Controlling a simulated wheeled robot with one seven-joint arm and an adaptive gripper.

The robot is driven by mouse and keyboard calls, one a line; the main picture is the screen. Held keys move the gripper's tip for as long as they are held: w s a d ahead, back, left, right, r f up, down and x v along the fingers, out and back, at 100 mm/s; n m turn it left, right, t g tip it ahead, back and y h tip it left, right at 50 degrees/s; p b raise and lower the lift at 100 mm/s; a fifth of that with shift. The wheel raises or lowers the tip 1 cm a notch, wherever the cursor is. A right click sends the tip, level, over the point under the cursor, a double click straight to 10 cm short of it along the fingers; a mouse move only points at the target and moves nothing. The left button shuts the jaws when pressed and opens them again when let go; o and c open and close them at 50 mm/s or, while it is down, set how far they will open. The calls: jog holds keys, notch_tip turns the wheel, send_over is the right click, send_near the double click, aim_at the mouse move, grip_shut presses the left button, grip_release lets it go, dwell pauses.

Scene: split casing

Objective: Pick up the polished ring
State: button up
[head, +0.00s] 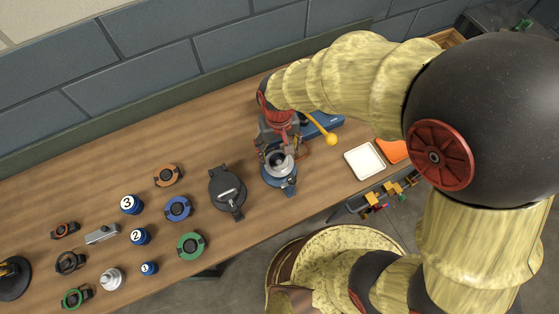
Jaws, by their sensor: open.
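A shiny silver ring-shaped part (281,163), which looks like the polished ring, shows at the upper side of a blue-based holder (284,187) near the middle of the table. My gripper (270,150) is at the end of my arm, just above and behind the silver part in the picture. Its jaws are open. The gripper and the holder overlap in this view, so I cannot tell whether the fingers touch the ring or how high they are above it.
A black lidded piece (228,190) stands close to the left. Orange (167,175), blue (178,208) and green (190,245) round parts and numbered blue pieces lie farther left on the wooden table (110,187). A white tray (365,161) and an orange tray (392,151) lie right. A yellow-knobbed lever (331,139) is near my gripper.

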aim_at(279, 163)
notch_tip(279, 163, down, 7)
jog(key=shift+b, duration=0.5)
jog(key=shift+c, duration=1)
jog(key=c, duration=1.1)
jog(key=shift+r, duration=0.15)
jog(key=shift+c, duration=0.5)
